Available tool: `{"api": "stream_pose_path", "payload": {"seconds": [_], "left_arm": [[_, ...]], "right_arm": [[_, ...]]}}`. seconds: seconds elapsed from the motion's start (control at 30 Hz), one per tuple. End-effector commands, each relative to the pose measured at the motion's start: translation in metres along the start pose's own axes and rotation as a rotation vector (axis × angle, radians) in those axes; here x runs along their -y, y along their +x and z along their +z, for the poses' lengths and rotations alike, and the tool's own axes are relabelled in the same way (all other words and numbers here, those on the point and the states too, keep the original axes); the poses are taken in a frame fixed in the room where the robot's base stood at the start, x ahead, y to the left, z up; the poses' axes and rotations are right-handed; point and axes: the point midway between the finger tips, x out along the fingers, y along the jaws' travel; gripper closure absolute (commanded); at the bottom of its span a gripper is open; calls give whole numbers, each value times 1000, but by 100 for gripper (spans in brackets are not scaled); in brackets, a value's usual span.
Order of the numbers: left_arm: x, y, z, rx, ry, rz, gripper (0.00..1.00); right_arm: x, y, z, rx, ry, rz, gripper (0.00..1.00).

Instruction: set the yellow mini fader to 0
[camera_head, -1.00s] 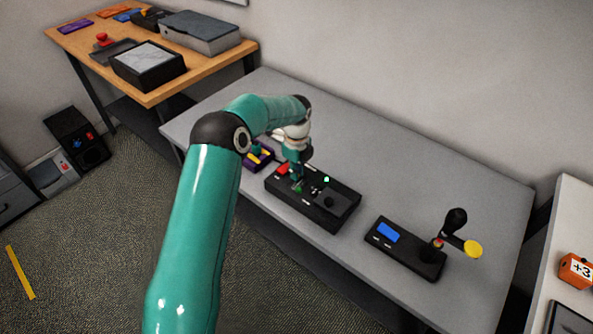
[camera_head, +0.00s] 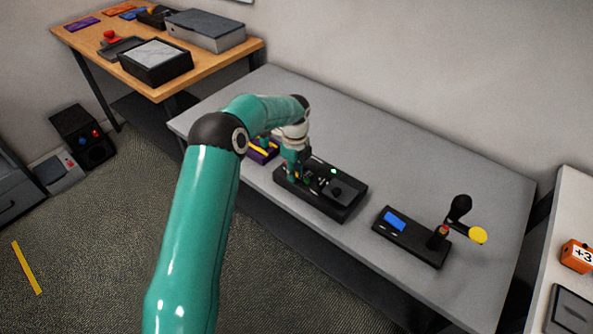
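A black control box (camera_head: 345,210) with small controls lies on the grey table. My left gripper (camera_head: 294,180) points down over the left end of this box, close to its top face. Its fingers are small and dark against the box, and I cannot tell whether they are open or shut or whether they touch a control. I cannot make out the yellow mini fader for certain. A purple unit (camera_head: 262,155) with yellow parts sits just left of the box, partly behind my gripper. My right gripper is not in view.
To the right on the grey table (camera_head: 420,150) is a black box with a blue screen (camera_head: 395,220), a lever and a yellow disc (camera_head: 478,236). A wooden table (camera_head: 215,62) with several devices stands at the back left. The grey table's back is clear.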

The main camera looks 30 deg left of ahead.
Motion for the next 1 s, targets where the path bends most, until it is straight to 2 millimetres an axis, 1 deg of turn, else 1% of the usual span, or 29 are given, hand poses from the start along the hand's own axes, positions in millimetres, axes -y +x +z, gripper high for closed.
{"api": "stream_pose_path", "payload": {"seconds": [0.03, 0.07, 0.37, 0.47, 0.57, 0.67, 0.9, 1.0], "left_arm": [[-1, 1, 0, 0, 0, 4, 68], [-1, 1, 0, 0, 0, 4, 63], [2, 0, -1, 1, 2, -2, 62], [2, -4, -1, 1, 2, -4, 62], [3, -15, 0, 2, 1, -6, 62], [3, -31, -1, 2, 2, -6, 62], [3, -79, -1, 2, 2, -6, 62], [3, -96, -1, 1, 3, -3, 62]], "right_arm": [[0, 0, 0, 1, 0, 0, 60], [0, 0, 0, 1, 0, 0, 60], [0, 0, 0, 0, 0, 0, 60], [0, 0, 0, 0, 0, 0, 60], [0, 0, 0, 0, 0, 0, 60], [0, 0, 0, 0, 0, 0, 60], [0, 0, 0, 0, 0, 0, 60], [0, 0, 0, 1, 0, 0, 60]]}}
